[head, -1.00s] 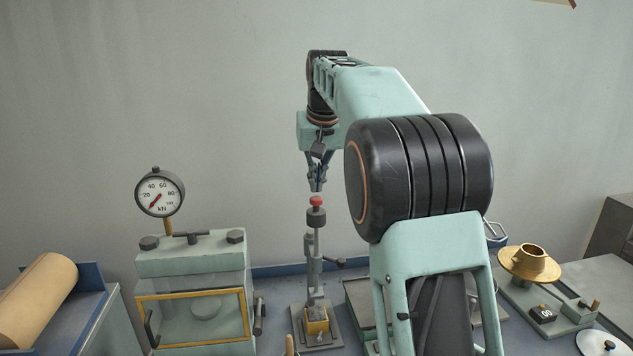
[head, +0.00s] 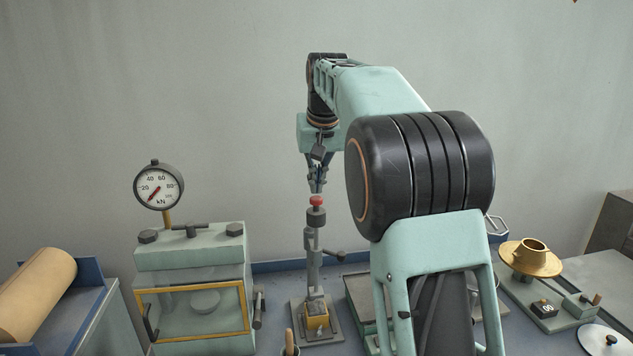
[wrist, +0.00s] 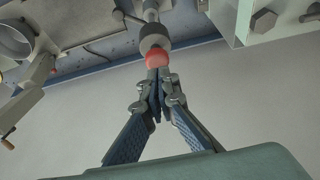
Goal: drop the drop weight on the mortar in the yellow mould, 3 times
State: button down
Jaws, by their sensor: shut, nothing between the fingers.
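The drop weight, a dark collar (head: 316,217) with a red knob (head: 317,201) on top, sits at the top of an upright rod on a stand. The yellow mould (head: 317,322) is at the foot of this stand; I cannot make out the mortar in it. My gripper (head: 317,190) points down just above the red knob, its fingers together and empty. In the wrist view, the closed fingertips (wrist: 158,72) come right at the red knob (wrist: 157,60); I cannot tell whether they touch it. The dark collar (wrist: 154,38) shows beyond the knob.
A press with a round dial gauge (head: 159,186) and yellow-framed window stands to the left. A side handle (head: 334,254) sticks out from the stand. A brass cup on a disc (head: 531,259) is at the right, and a tan roll (head: 37,293) lies far left.

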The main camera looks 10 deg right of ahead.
jog(key=shift+r, duration=0.15)
notch_tip(320, 180, up, 4)
jog(key=p, duration=0.4)
jog(key=c, duration=2.6)
grip_release()
jog(key=shift+c, duration=0.2)
